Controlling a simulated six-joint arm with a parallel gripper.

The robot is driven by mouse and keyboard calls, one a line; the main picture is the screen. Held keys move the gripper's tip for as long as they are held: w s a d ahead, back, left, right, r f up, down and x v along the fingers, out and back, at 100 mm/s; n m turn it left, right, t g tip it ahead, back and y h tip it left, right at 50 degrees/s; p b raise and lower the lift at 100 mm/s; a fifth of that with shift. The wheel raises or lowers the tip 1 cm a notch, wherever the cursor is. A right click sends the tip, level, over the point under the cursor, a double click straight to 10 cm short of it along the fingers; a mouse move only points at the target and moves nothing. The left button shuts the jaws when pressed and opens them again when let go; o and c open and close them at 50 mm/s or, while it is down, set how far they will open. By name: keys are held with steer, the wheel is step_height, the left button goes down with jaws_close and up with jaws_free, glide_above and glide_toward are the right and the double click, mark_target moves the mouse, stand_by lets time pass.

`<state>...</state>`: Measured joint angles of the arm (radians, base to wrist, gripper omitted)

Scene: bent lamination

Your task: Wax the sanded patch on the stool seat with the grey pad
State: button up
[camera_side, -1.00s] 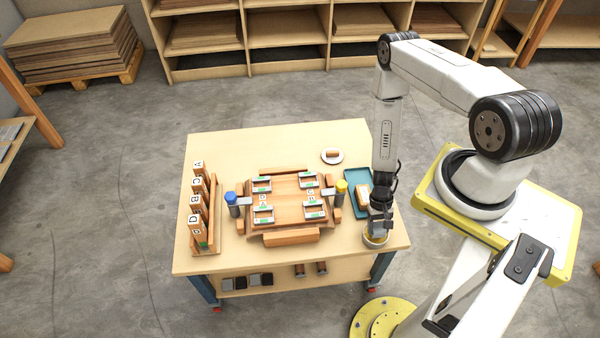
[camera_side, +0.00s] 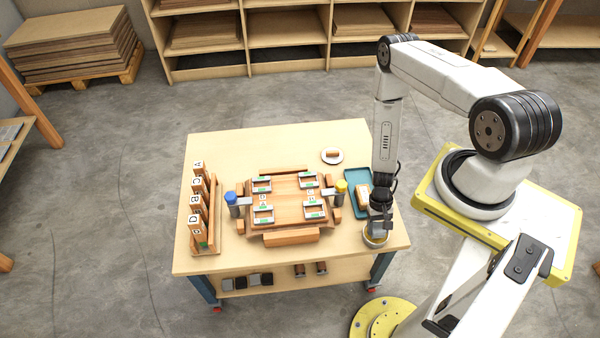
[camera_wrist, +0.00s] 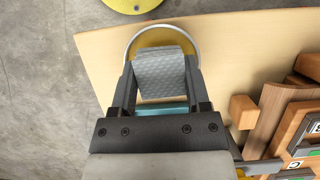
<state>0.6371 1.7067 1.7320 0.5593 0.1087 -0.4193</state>
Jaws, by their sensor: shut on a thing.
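My gripper (camera_side: 379,226) is shut on the grey pad (camera_wrist: 162,70), a quilted-looking block held between both fingers in the wrist view. The pad is over a round tin (camera_side: 375,241) with yellow contents and a pale rim, at the table's front right corner. The tin also shows behind the pad in the wrist view (camera_wrist: 133,53). I cannot tell whether the pad touches the yellow contents. The wooden seat (camera_side: 288,212) lies in the middle of the table among clamps and blocks. I cannot make out a sanded patch on it.
A teal tray (camera_side: 351,181) with a pale block stands just behind my gripper. A white dish (camera_side: 332,156) with a brown piece is farther back. A rack of lettered blocks (camera_side: 203,215) stands at the left. Blue-topped (camera_side: 231,197) and yellow-topped (camera_side: 341,187) clamps flank the seat.

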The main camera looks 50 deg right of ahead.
mark_target(378, 226)
steer(key=shift+f, duration=0.6)
stand_by(1.7)
steer(key=shift+r, duration=0.1)
steer(key=shift+r, duration=3.45)
steer(key=shift+r, duration=0.1)
step_height(378, 226, up, 9)
steer(key=w+a+m+t, duration=0.25)
steer(key=w+m, duration=0.65)
steer(key=w, duration=0.8)
steer(key=w+a+m+t, duration=0.1)
steer(key=w+m+t, duration=0.3)
steer(key=w+m, duration=0.9)
steer(key=w+f+n, duration=0.4)
steer(key=shift+f, duration=0.3)
